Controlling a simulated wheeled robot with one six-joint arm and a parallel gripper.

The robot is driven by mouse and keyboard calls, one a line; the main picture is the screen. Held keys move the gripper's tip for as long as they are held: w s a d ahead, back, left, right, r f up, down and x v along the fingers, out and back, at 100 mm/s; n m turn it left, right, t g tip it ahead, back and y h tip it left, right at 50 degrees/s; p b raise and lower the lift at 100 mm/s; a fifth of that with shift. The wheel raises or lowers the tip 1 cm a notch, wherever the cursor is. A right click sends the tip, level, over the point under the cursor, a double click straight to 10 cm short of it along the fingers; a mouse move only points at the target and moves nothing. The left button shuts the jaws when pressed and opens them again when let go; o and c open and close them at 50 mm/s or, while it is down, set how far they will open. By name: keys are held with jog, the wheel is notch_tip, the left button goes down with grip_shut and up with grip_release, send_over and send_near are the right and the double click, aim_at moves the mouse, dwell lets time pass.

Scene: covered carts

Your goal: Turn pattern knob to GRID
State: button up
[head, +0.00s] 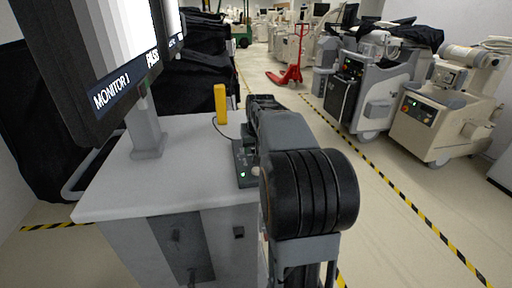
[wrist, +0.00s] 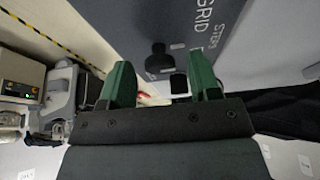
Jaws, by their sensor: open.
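A dark grey control box (head: 243,172) with a small green light sits on the right edge of the white cart top. In the wrist view its panel (wrist: 215,45) fills the upper middle, with the words GRID and STEPS readable. A black knob (wrist: 157,65) stands on the panel, its round end and stem showing between my fingers. My gripper (wrist: 159,62) is open, with one green finger on each side of the knob and a visible gap to it. Contact cannot be told. In the head view my arm hides most of the gripper and the knob.
A monitor (head: 98,50) labelled MONITOR 1 with PASS stands on the white cart (head: 110,185). Medical carts (head: 445,110) line the right side, and a red pallet jack (head: 291,70) stands in the aisle. The nearby aisle floor is clear.

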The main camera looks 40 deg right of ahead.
jog(key=c, duration=0.9)
jog(key=shift+n, duration=0.3)
jog(key=n, duration=0.1)
jog(key=n+y, duration=0.1)
jog(key=n, duration=0.1)
jog(key=shift+d+n+t+y+p, duration=0.15)
jog(key=shift+n+t+y+p, duration=0.15)
jog(key=shift+p, duration=0.1)
jog(key=shift+d+n+y, duration=0.1)
jog(key=shift+n+y, duration=0.8)
jog(key=shift+n, duration=1.4)
jog(key=o, duration=0.9)
